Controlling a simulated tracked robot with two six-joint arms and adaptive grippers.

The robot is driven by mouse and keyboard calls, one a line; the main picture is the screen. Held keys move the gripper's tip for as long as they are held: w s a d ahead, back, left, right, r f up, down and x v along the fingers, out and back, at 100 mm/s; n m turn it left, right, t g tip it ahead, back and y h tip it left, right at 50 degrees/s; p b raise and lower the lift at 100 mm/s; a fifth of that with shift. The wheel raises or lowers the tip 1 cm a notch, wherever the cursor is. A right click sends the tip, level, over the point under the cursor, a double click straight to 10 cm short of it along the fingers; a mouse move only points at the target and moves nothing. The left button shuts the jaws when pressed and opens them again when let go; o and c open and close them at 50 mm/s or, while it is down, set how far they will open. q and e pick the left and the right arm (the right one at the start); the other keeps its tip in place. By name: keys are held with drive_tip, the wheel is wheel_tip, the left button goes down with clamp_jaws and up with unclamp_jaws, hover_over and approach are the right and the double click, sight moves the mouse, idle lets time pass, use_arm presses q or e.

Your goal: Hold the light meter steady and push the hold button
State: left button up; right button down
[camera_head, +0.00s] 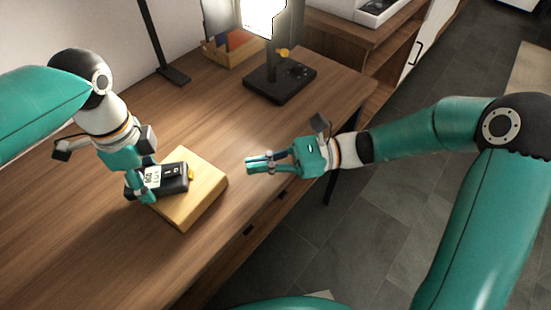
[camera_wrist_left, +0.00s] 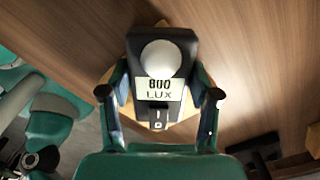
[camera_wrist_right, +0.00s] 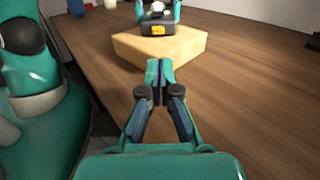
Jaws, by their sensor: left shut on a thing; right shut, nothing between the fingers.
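The light meter (camera_head: 172,178) is a dark box with a light display, lying on a pale wooden block (camera_head: 206,186) on the table. In the left wrist view the meter (camera_wrist_left: 183,42) shows a white dome, the reading "800 LUX" and small marks below it. My left gripper (camera_head: 143,192) is shut on the meter, one finger on each side. My right gripper (camera_head: 250,164) is shut and empty, to the right of the block and apart from it. In the right wrist view a yellow button (camera_wrist_right: 158,30) shows on the meter's near end, beyond my right fingertips.
A lamp on a black base (camera_head: 281,82) stands at the back of the table. A wooden organizer (camera_head: 229,52) and a black stand (camera_head: 173,76) are behind. The table's front edge runs below my right gripper. The wood between block and lamp is clear.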

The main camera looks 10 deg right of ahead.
drive_tip(key=shift+d, duration=1.65)
use_arm(q)
drive_tip(key=o, duration=1.3)
drive_tip(key=shift+r, duration=0.1)
